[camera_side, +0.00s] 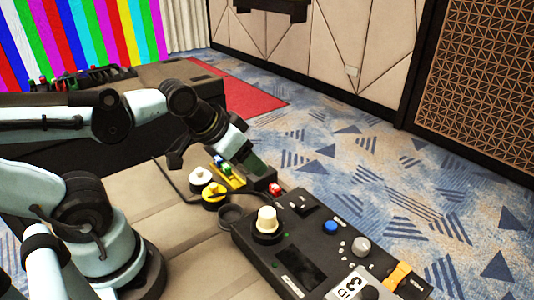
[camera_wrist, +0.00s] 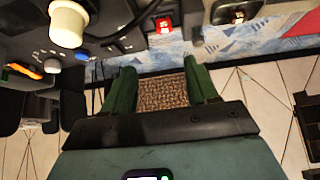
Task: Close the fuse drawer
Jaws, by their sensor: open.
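My gripper (camera_side: 252,164) is above the far end of a black control panel (camera_side: 250,237) in the side view, close to a small dark block with a red switch (camera_side: 275,188). In the wrist view my gripper (camera_wrist: 161,82) shows two green fingers spread apart with nothing between them. The red switch (camera_wrist: 163,23) is above the fingers in that view. I cannot clearly pick out the fuse drawer in either view; the gripper may hide part of it in the side view.
The panel carries a cream knob (camera_side: 267,220), a blue button (camera_side: 330,227), a grey knob (camera_side: 361,246) and an orange lever (camera_side: 398,275). White (camera_side: 200,176) and yellow (camera_side: 214,192) round parts stand left of my gripper. Patterned carpet (camera_side: 390,190) lies beyond the table.

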